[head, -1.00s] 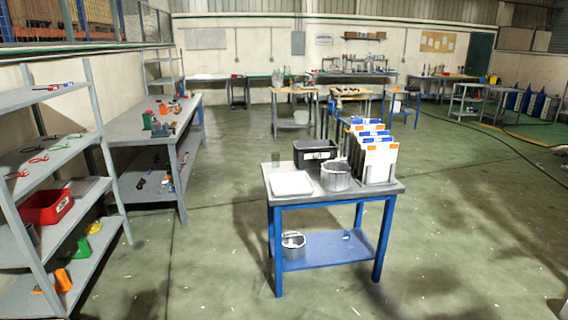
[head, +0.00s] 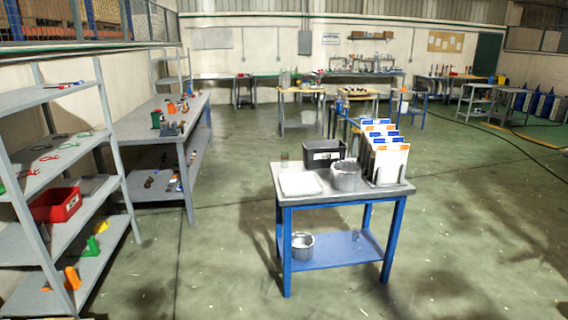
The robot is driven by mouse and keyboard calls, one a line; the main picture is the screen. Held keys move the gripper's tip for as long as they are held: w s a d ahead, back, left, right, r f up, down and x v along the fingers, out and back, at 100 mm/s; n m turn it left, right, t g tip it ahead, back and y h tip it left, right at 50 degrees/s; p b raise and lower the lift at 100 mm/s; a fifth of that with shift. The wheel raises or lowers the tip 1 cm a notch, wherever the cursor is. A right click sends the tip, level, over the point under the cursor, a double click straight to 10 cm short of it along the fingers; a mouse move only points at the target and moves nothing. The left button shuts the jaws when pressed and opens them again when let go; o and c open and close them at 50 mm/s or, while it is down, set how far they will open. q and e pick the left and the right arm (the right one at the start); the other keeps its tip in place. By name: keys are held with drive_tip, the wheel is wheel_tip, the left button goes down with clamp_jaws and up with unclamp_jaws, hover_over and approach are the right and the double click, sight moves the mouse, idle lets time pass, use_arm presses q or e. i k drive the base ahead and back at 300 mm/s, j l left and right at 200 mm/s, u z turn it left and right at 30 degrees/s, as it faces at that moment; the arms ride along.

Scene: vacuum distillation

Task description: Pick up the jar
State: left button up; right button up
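A small clear, greenish glass vessel (head: 284,159), which looks like a jar, stands at the back left corner of the blue-legged table (head: 330,193). Another small clear piece (head: 355,236) stands on that table's lower blue shelf; it is too small to tell what it is. Which of them is the jar I cannot tell for sure. Neither of my grippers is in view.
The table also holds a white tray (head: 300,184), a black bin (head: 323,153), a ribbed metal basket (head: 346,176) and upright folders (head: 385,155). Grey shelving (head: 90,215) stands at the left. The floor (head: 225,270) between is clear.

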sight(285, 160)
drive_tip(key=i+j+u, duration=0.2)
drive_tip(key=i+u, duration=0.15)
drive_tip(key=i+j+u, duration=0.1)
drive_tip(key=i+u, duration=0.25)
drive_tip(key=i, duration=0.25)
drive_tip(key=i+j, duration=0.1)
drive_tip(key=i, duration=0.6)
drive_tip(key=i+z, duration=0.1)
drive_tip(key=i, duration=0.55)
drive_tip(key=i+j, duration=0.2)
drive_tip(key=i, duration=0.5)
drive_tip(key=i+j+z, duration=0.15)
drive_tip(key=i+z, duration=0.2)
drive_tip(key=i+j+z, duration=0.35)
drive_tip(key=i, duration=0.15)
drive_tip(key=i+j+z, duration=0.35)
drive_tip(key=i+l, duration=0.05)
